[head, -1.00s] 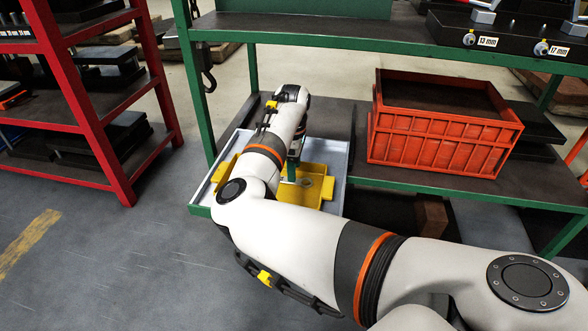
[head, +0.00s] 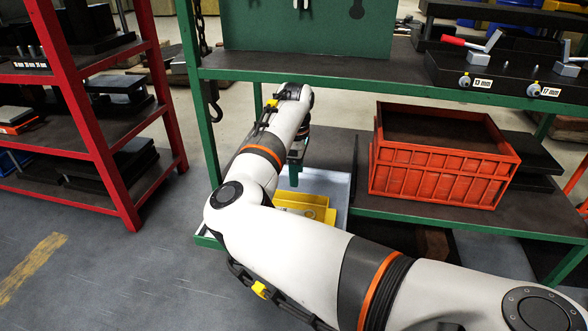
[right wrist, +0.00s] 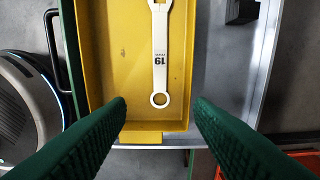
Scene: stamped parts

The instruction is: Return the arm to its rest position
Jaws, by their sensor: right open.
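My right gripper (head: 295,178) is open and empty above the yellow tray (head: 318,207) in the head view. My white right arm hides part of that tray. In the right wrist view the two green fingers of the right gripper (right wrist: 160,112) are spread apart. The yellow tray (right wrist: 108,60) lies beyond them. A pale wrench marked 19 (right wrist: 160,45) lies in the tray, clear of the fingers, its ring end towards me and its other end cut off by the frame's top. My left gripper is not in view.
The yellow tray sits on a pale board (head: 334,184) at the green rack's left end. An orange crate (head: 440,170) stands right of it. The upper shelf (head: 340,78) and green post (head: 198,110) are close to my arm. A red rack (head: 95,130) stands left; floor between is clear.

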